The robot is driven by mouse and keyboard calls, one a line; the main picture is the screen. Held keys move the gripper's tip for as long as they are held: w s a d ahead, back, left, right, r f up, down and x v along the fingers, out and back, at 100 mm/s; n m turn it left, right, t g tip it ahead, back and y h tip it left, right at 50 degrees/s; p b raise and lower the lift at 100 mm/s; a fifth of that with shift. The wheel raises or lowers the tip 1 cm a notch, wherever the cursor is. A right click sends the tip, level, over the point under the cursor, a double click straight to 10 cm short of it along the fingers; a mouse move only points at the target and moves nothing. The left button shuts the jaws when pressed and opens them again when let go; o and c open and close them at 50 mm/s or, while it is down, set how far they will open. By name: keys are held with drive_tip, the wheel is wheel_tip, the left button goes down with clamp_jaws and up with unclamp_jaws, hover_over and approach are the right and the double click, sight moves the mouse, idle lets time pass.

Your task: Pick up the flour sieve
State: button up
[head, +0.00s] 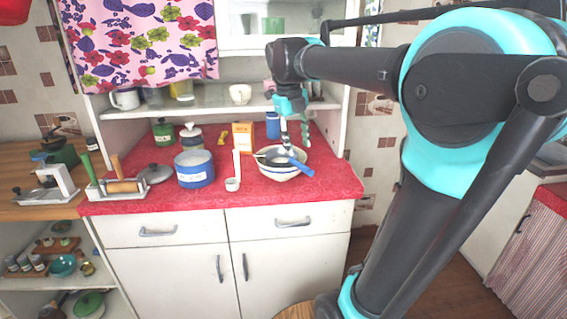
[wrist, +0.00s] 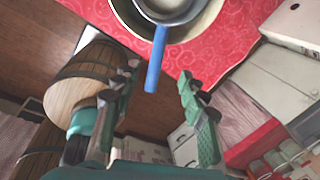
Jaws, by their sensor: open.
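The sieve's blue handle (wrist: 156,60) sticks out over the bowl's rim, toward my gripper in the wrist view. My gripper (head: 295,140) is open and empty, pointing down above the sieve. In the wrist view, the handle's end lies between and just beyond the fingertips of my gripper (wrist: 160,74), apart from both. The far part of the sieve is cut off by that view's top edge.
A blue-and-white pot (head: 195,174), a small white ladle (head: 232,184) and an orange box (head: 243,137) stand left of the bowl. A blue canister (head: 273,124) stands behind it. A shelf (head: 215,98) overhangs the back. The counter's front strip is clear.

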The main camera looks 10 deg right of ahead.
sight(300, 163)
drive_tip(key=shift+w+d+f, duration=0.1)
drive_tip(key=shift+d+f, duration=0.1)
drive_tip(key=shift+f, duration=1.2)
drive_tip(key=shift+s+d+f, duration=0.1)
drive_tip(key=shift+d+f, duration=0.1)
drive_tip(key=shift+f, duration=1.15)
drive_tip(key=shift+w+d+f, duration=0.1)
drive_tip(key=shift+d+f, duration=0.1)
drive_tip(key=shift+f, duration=1.2)
clamp_jaws()
